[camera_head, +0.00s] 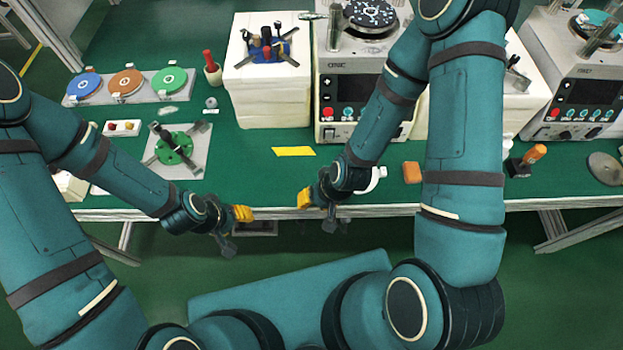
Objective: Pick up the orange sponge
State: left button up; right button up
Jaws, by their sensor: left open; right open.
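The orange sponge (412,172) is a small block lying on the green tabletop (250,180) near its front edge, just left of my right arm's upper link. My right gripper (316,212) is at the table's front edge, to the left of the sponge and apart from it. My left gripper (236,229) is further left, just in front of the table edge. Both grippers are open, and I see nothing held in either. Each has a yellow-orange part at its end.
A yellow strip (293,151) lies behind the grippers. A white cup-like item (376,178) is partly hidden behind my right wrist. An orange-handled tool (535,154) stands right of my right arm. A lapping machine (343,103) stands behind; coloured discs (126,83) lie back left.

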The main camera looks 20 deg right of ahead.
aim_at(411, 173)
jog(key=l+z, duration=0.1)
jog(key=z, duration=0.85)
jog(key=i+z, duration=0.1)
jog(key=z, duration=0.4)
